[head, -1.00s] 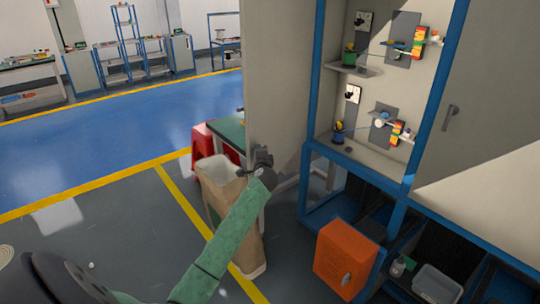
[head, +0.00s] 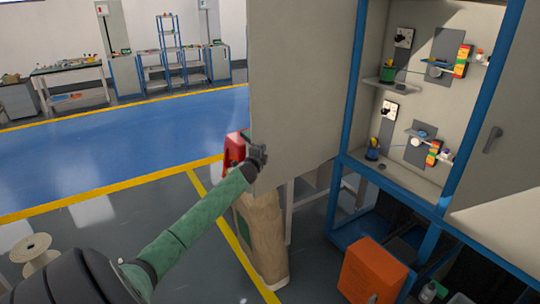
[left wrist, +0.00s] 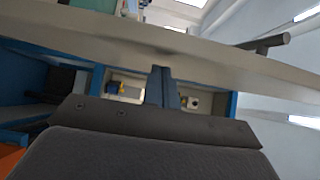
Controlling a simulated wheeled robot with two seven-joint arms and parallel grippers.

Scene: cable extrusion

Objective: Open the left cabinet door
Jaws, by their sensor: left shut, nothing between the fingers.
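The left cabinet door (head: 300,90) stands swung out from the blue-framed cabinet (head: 355,80), and the left opening with its shelves is exposed. My left gripper (head: 257,158) is shut and empty at the door's lower free edge; whether it touches the door I cannot tell. In the left wrist view the door's edge (left wrist: 90,48) runs across the picture, with its dark handle (left wrist: 262,44) at the upper right. The closed fingertips (left wrist: 163,78) point at that edge. My right gripper is out of view.
Below the cabinet are an orange box (head: 372,272) and open blue framing. A spool (head: 32,250) lies at left. The blue floor (head: 110,150) beyond is clear.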

